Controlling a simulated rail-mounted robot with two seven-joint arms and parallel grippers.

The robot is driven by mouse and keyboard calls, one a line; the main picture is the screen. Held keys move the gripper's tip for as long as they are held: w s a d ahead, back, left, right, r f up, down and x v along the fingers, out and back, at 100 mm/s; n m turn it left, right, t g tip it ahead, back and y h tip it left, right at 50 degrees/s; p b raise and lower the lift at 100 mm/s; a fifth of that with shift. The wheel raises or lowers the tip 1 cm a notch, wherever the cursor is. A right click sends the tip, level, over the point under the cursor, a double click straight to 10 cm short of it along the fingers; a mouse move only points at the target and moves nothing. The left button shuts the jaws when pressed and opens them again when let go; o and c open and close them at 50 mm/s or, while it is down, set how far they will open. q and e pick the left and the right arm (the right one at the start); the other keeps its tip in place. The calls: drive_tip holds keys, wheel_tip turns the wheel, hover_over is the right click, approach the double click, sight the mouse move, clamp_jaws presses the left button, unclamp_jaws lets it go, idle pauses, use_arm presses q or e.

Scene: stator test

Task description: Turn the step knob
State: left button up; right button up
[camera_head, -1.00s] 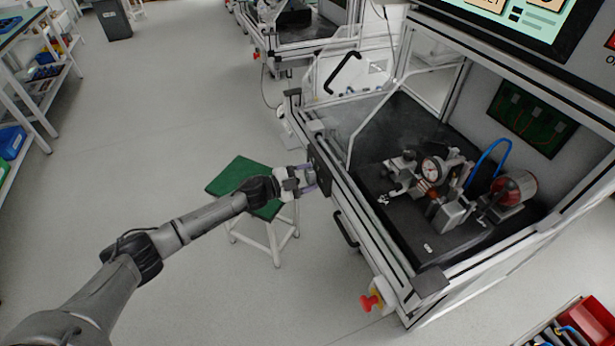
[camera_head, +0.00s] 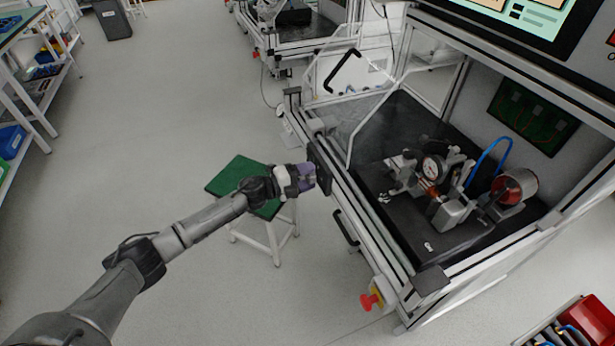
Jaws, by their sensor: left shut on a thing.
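My left gripper (camera_head: 309,177) reaches in from the left to a small dark panel (camera_head: 320,166) on the front frame of the test machine. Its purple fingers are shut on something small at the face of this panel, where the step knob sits. The knob itself is hidden by the fingers, so its angle cannot be seen. My right gripper is not in view.
The machine's open bay holds a dial gauge (camera_head: 432,168) and a red-and-silver motor part (camera_head: 515,187). A red stop button (camera_head: 369,301) juts from the front corner. A green-topped stool (camera_head: 238,172) stands below my left arm.

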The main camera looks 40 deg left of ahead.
use_arm(q)
drive_tip(key=shift+m, duration=0.7)
drive_tip(key=o, duration=0.9)
drive_tip(key=p+v, duration=0.2)
drive_tip(key=v, duration=1.2)
drive_tip(key=shift+d, duration=0.1)
